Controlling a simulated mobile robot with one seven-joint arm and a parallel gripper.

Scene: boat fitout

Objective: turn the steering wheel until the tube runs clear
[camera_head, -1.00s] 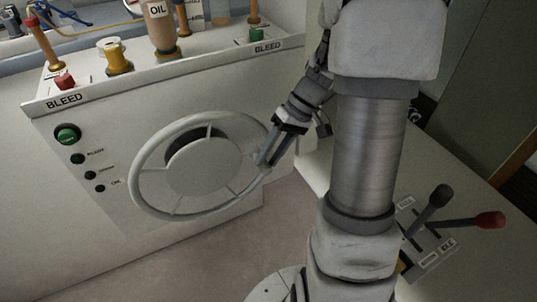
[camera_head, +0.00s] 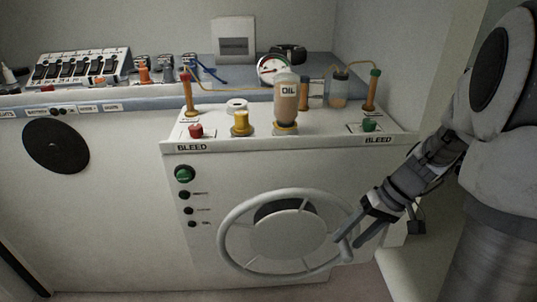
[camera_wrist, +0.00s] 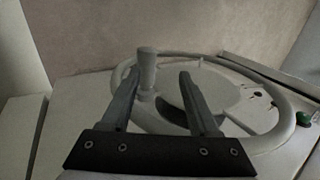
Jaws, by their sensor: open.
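The pale grey steering wheel (camera_head: 288,238) stands on the front of the white console, with a broad hub disc and thin spokes. My gripper (camera_head: 350,246) is at the wheel's lower right rim. In the wrist view the open fingers of my gripper (camera_wrist: 158,75) stand either side of an upright knob (camera_wrist: 147,68) on the rim; contact cannot be told. A thin amber tube (camera_head: 360,63) arches from a jar (camera_head: 340,92) to the right bleed post (camera_head: 371,92). Another tube (camera_head: 235,86) runs from the left post (camera_head: 187,92). Whether their contents are clear is too small to tell.
An inverted OIL bottle (camera_head: 287,98), yellow cap (camera_head: 241,123), red bleed knob (camera_head: 196,131) and green bleed knob (camera_head: 369,125) are on the console top. A gauge (camera_head: 273,69) stands behind. A switch panel (camera_head: 82,68) is at the left.

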